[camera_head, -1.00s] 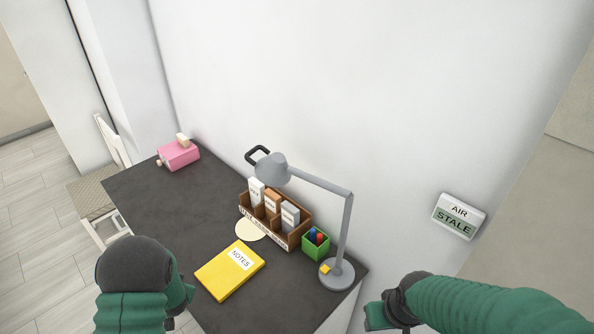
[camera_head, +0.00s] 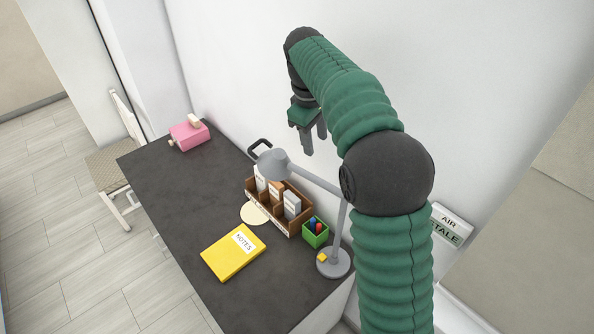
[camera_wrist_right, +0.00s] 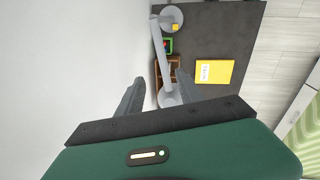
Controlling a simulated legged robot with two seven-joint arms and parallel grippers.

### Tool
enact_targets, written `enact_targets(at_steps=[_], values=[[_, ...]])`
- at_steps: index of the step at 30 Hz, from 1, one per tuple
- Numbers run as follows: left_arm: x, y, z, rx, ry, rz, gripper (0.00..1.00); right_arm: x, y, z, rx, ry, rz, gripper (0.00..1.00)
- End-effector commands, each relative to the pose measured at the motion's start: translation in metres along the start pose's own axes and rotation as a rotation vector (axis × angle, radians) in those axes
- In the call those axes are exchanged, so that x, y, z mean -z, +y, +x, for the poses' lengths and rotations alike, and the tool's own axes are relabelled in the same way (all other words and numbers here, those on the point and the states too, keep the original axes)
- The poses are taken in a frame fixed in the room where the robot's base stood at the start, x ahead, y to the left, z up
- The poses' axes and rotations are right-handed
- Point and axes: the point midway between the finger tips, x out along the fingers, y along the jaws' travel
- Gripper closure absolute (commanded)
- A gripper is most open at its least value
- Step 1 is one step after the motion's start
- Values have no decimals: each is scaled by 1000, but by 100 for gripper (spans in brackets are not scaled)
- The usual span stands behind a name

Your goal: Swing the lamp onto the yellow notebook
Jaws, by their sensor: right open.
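The grey desk lamp has its head (camera_head: 272,164) over the wooden organizer, with a dark loop handle (camera_head: 260,147) behind the head. Its round base (camera_head: 333,262) with a yellow button stands at the desk's near right. The yellow notebook (camera_head: 233,251), labelled NOTES, lies flat left of the lamp base. A pale round patch (camera_head: 254,213) lies on the desk beside the organizer, below the lamp head. My right gripper (camera_head: 313,140) is open and empty, above the lamp head. In the right wrist view the lamp head (camera_wrist_right: 170,98) shows between the open fingers (camera_wrist_right: 158,88). My left gripper is out of view.
The organizer (camera_head: 292,225) and a green pen cup (camera_head: 315,232) stand along the wall by the lamp. A pink object (camera_head: 189,135) sits at the desk's far end. An AIR STALE sign (camera_head: 450,224) hangs on the wall.

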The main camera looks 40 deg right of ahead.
Motion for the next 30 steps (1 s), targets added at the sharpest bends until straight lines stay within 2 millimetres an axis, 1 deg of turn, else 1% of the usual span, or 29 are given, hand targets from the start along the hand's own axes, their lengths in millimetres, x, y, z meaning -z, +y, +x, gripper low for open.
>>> enact_targets(at_steps=[5,12,18,21,24,30], values=[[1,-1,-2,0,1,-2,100,0,-2,32,4,-4,0,57],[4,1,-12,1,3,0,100,-2,0,95,7,-4,1,57],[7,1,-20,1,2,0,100,-2,0,142,5,-1,1,57],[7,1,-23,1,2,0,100,-1,0,156,4,0,1,57],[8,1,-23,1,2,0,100,-1,0,164,3,2,1,57],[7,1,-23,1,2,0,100,0,-2,166,2,2,1,57]])
